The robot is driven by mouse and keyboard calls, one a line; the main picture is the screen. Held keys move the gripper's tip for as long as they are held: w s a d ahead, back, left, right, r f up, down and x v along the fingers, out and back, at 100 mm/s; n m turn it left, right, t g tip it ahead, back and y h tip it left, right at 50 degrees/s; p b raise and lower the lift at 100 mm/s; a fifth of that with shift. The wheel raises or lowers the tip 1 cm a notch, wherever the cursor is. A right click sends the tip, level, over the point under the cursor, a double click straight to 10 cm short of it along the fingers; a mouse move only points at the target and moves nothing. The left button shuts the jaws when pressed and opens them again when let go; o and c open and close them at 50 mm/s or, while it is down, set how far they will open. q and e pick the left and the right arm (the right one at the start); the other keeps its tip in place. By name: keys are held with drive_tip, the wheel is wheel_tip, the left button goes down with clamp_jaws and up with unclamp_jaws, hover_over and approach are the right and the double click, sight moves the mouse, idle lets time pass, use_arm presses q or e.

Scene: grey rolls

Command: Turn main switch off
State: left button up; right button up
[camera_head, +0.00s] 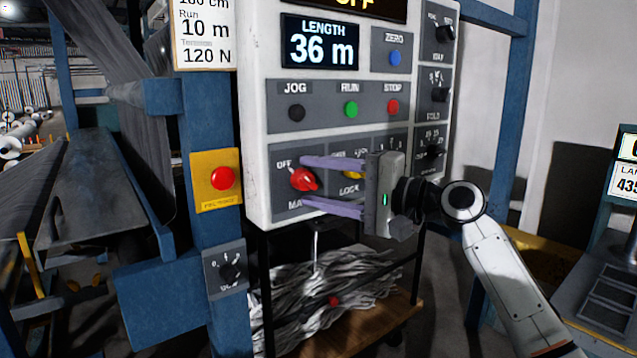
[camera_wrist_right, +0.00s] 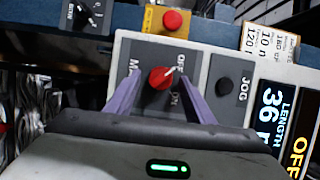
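The main switch (camera_head: 303,179) is a round red knob at the lower left of the grey control panel, with OFF printed at its upper left. In the right wrist view the red knob (camera_wrist_right: 160,78) has a pale pointer mark that appears to lean toward OFF, away from ON. My right gripper (camera_head: 302,183) has its purple fingers spread, one above and one below the knob. The wrist view shows the fingers of my right gripper (camera_wrist_right: 161,76) on both sides of the knob; I cannot tell whether they touch it. My left gripper is not in view.
A red button on a yellow plate (camera_head: 222,179) sits on the blue post left of the panel. Black JOG (camera_head: 296,112), green RUN (camera_head: 351,109) and red STOP (camera_head: 393,106) buttons are above the switch. A yellow knob (camera_head: 352,174) is partly hidden behind my gripper.

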drive_tip(key=shift+d, duration=0.1)
drive_tip(key=b+v, duration=0.1)
drive_tip(key=v, duration=0.9)
drive_tip(key=s+d+f+n+t+h, duration=0.1)
drive_tip(key=s+f+h, duration=0.25)
drive_tip(key=f, duration=1.45)
drive_tip(key=s+d+f+h, duration=0.1)
drive_tip(key=s+f+h, duration=0.25)
drive_tip(key=f, duration=1.55)
drive_tip(key=s+d+f+n+g+h, duration=0.1)
drive_tip(key=s+d+f+n+h, duration=0.1)
drive_tip(key=s+f, duration=0.7)
drive_tip(key=s+d+f+n+g+h, duration=0.1)
drive_tip(key=s+f+n, duration=0.4)
drive_tip(key=s+f, duration=0.5)
drive_tip(key=s+d+h, duration=0.1)
drive_tip(key=s+h, duration=0.1)
drive_tip(key=s, duration=0.5)
drive_tip(key=shift+f+h, duration=0.15)
drive_tip(key=shift+h, duration=0.15)
drive_tip(key=shift+s, duration=0.1)
